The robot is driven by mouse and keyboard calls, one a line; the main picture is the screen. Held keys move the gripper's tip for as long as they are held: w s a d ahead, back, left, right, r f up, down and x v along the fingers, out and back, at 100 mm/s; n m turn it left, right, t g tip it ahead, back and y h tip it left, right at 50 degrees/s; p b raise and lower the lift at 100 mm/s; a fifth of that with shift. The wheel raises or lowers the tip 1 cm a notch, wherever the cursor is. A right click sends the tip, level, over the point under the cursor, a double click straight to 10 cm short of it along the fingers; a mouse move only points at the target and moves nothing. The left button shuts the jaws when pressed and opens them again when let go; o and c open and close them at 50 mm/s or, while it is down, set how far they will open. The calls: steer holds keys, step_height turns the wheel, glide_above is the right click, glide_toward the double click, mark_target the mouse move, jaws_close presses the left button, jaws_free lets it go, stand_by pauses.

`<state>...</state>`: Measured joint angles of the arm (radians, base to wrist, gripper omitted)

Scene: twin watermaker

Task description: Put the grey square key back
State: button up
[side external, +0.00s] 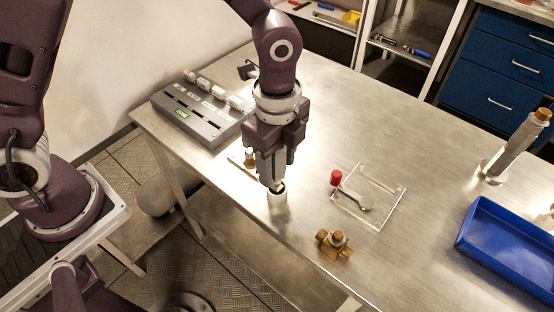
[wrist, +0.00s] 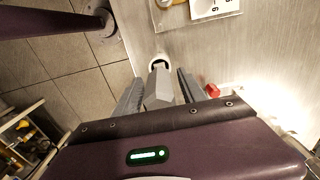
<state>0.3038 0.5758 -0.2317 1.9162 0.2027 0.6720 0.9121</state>
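The grey square key (wrist: 158,90) stands in the wrist view with its far end at a white round holder (wrist: 160,62) that has a dark opening. How deep it sits in the opening I cannot tell. My gripper (wrist: 160,84) has one finger on each side of the key, with a narrow gap showing on both sides. In the side view my gripper (side external: 274,180) points down right above the white holder (side external: 279,198), near the table's front edge. The fingers hide most of the key there.
A grey device with a green display (side external: 210,112) stands behind to the left. A clear tray (side external: 385,207) with a red-capped item lies to the right, and a brass fitting (side external: 334,246) stands in front of it. A blue bin (side external: 500,235) is far right. The table's middle back is clear.

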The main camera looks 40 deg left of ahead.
step_height(320, 180, up, 12)
steer(key=shift+r, duration=0.2)
steer(key=s+a+r+n+t, duration=0.2)
steer(key=s+a+n, duration=0.6)
steer(key=n, duration=0.1)
steer(key=s+a+r+n+t, duration=0.3)
steer(key=s+a+n, duration=0.5)
steer(key=n, duration=0.1)
steer(key=shift+r+t, duration=0.3)
steer(key=shift+r, duration=0.05)
steer(key=shift+w, duration=0.1)
